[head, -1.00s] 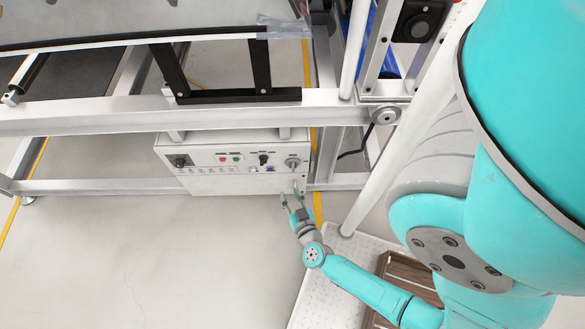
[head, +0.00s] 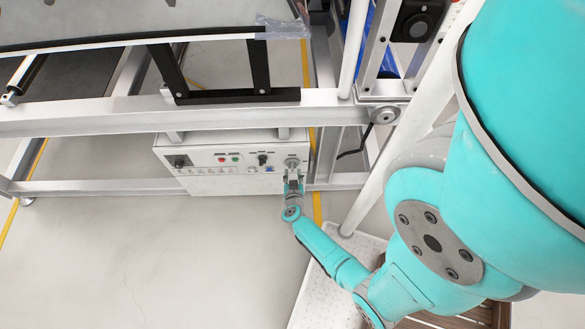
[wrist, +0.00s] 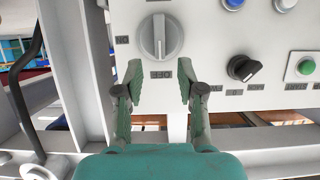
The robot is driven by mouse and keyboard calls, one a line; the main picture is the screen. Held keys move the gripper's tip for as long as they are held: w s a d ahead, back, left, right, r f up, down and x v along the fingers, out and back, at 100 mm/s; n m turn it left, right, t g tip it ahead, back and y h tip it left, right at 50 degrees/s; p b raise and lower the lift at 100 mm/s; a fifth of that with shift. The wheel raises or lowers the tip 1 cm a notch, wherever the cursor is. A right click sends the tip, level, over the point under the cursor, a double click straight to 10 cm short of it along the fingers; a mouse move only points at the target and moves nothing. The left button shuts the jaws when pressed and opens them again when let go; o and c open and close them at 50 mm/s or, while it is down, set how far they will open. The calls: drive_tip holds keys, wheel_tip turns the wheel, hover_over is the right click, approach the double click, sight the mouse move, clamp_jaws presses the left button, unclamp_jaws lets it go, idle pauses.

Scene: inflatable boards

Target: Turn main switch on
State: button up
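The main switch (wrist: 160,36) is a large grey rotary knob on the white control panel (wrist: 215,30), and its handle stands vertical in the wrist view. In the head view the switch (head: 292,163) sits at the panel's right end. My gripper (wrist: 160,80) is open and empty, its two green fingers spread just below the knob in the wrist view. The fingertips are apart from the knob. In the head view my gripper (head: 293,177) is right in front of the panel and covers the area under the switch.
Beside the switch are a black selector knob (wrist: 243,68), a green button (wrist: 305,66) and a blue button (wrist: 286,4). Metal frame beams (head: 100,117) run above and around the control box. A white post (head: 395,150) stands to the right. The floor at left is open.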

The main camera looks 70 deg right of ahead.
sight(292, 167)
drive_tip(key=shift+x, duration=2.15)
clamp_jaws()
